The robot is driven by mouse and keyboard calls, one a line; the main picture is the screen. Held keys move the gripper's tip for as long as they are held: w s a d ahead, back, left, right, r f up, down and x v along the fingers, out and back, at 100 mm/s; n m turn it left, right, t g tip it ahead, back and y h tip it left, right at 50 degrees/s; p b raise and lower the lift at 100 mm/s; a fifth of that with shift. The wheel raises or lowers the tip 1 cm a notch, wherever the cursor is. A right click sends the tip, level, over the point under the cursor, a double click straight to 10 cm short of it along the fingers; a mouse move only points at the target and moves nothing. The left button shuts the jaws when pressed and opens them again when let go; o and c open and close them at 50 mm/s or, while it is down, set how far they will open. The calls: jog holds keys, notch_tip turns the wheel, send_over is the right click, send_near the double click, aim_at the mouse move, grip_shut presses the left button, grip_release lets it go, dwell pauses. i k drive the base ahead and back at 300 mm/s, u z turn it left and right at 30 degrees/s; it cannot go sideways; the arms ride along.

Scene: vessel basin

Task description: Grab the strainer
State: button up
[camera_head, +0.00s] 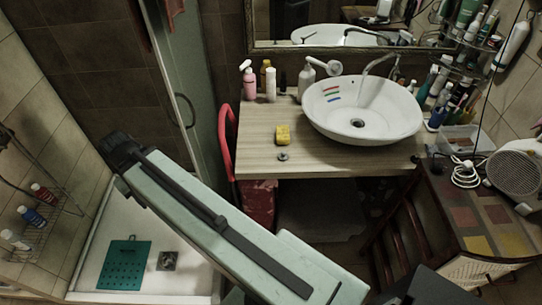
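A small round metal piece (283,156), which looks like the strainer, lies flat on the wooden counter (350,160) near its front edge. It is in front of a yellow sponge (283,135) and to the left of the white basin. Nothing covers it. My pale green arm link crosses the lower left of the view, in front of the counter and apart from it. I cannot make out my gripper's fingers anywhere.
The white basin (395,122) with its tap takes up the counter's right side. Bottles, one of them pink (249,82), stand at the back left. A red folded chair (226,140) is beside the counter's left edge.

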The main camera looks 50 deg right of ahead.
aim_at(283, 156)
jog(key=k, duration=1.2)
jog(key=u, duration=0.55)
jog(key=i, duration=1)
